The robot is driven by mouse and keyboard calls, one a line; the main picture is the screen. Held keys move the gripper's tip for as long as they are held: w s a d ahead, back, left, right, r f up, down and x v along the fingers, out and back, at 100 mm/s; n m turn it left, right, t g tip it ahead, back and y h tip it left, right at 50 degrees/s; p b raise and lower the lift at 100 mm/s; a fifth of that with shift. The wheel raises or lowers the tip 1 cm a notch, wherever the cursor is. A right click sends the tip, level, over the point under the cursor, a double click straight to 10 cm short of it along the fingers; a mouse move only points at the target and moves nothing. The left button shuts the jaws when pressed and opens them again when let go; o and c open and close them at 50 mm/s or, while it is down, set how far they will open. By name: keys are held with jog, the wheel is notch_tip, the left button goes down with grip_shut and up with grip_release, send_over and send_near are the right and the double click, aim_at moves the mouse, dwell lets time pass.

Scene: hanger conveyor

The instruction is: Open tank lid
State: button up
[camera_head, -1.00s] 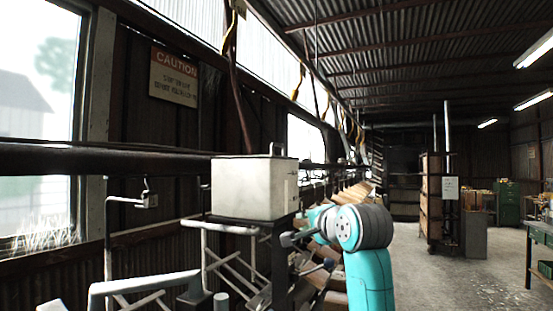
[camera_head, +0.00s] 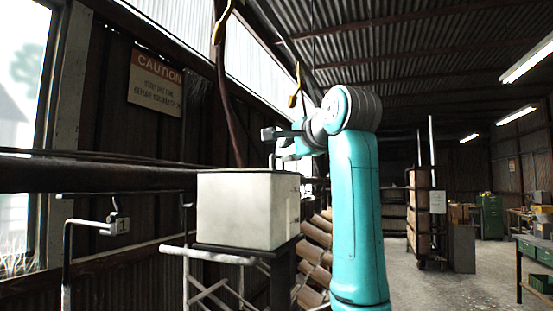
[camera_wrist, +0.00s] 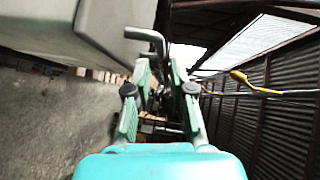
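The tank (camera_head: 247,210) is a pale box on a dark stand in the head view, and its lid looks shut. The lid's handle, a bent grey rod, rises at the tank's right end; it shows in the wrist view (camera_wrist: 146,35). My gripper (camera_head: 274,140) is just above the tank's right end. In the wrist view my gripper (camera_wrist: 160,72) has its two fingers apart, with the handle's end near the left fingertip. I cannot tell whether they touch. The tank side (camera_wrist: 65,30) fills the upper left of the wrist view.
A dark horizontal rail (camera_head: 90,175) runs behind the tank along the wall. Grey pipe frames and a hook post (camera_head: 68,250) stand to the left and below. A caution sign (camera_head: 156,85) hangs on the wall. Open floor (camera_head: 440,285) lies to the right.

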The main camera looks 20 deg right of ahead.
aim_at(279, 157)
jog(key=x, duration=0.7)
jog(key=shift+c, duration=0.3)
grip_shut()
